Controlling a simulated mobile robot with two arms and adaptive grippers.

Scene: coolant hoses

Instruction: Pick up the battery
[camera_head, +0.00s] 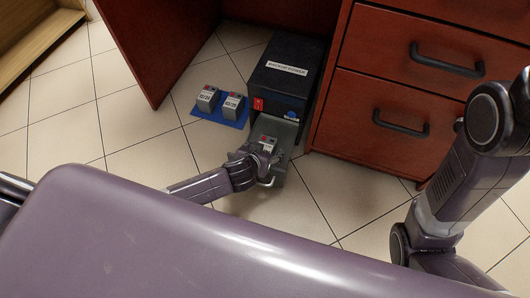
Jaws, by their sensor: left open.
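A grey battery (268,139) with a red and a dark terminal on top sits in the pulled-out grey tray (287,131) of the black backup power unit (285,83). My left gripper (264,151) is open at the near side of this battery and hides much of it. I cannot tell whether the fingers touch it. Two more grey batteries with white labels, a left one (207,98) and a right one (232,106), stand upright on a blue mat (201,114) on the floor. My right gripper is out of view; only part of its arm shows at the right.
The unit stands on the tiled floor (130,130) under a red desk, between the desk's side panel (150,45) and its drawers (405,90) with black handles. A wooden shelf (35,40) is at upper left. Floor left of the mat is clear.

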